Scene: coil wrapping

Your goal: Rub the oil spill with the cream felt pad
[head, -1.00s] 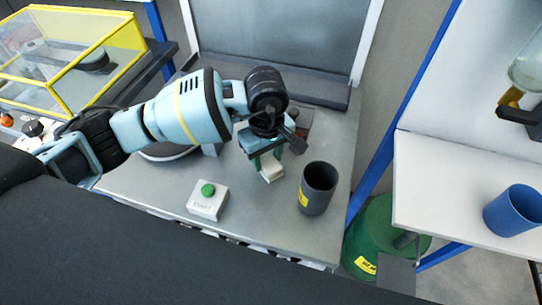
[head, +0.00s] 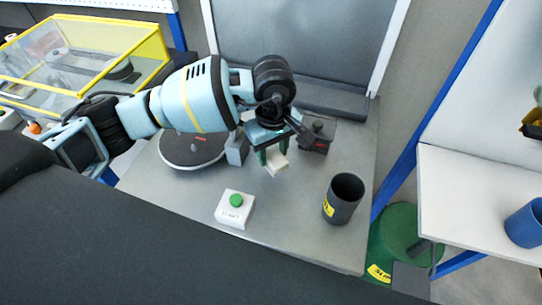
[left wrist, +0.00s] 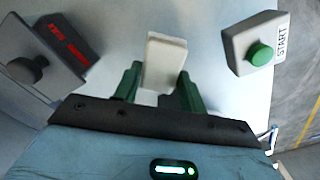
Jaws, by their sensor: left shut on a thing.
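The cream felt pad (head: 276,163) is a small pale block between the green fingers of my left gripper (head: 270,153). In the left wrist view the pad (left wrist: 164,62) sticks out past the fingers of the gripper (left wrist: 158,88), which is shut on it. The pad is over the middle of the grey worktop (head: 300,220); I cannot tell whether it touches the surface. I can make out no oil spill in either view. My right gripper is not in view.
A white start box with a green button (head: 235,207) stands in front of the pad. A dark cup (head: 343,200) stands to its right.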

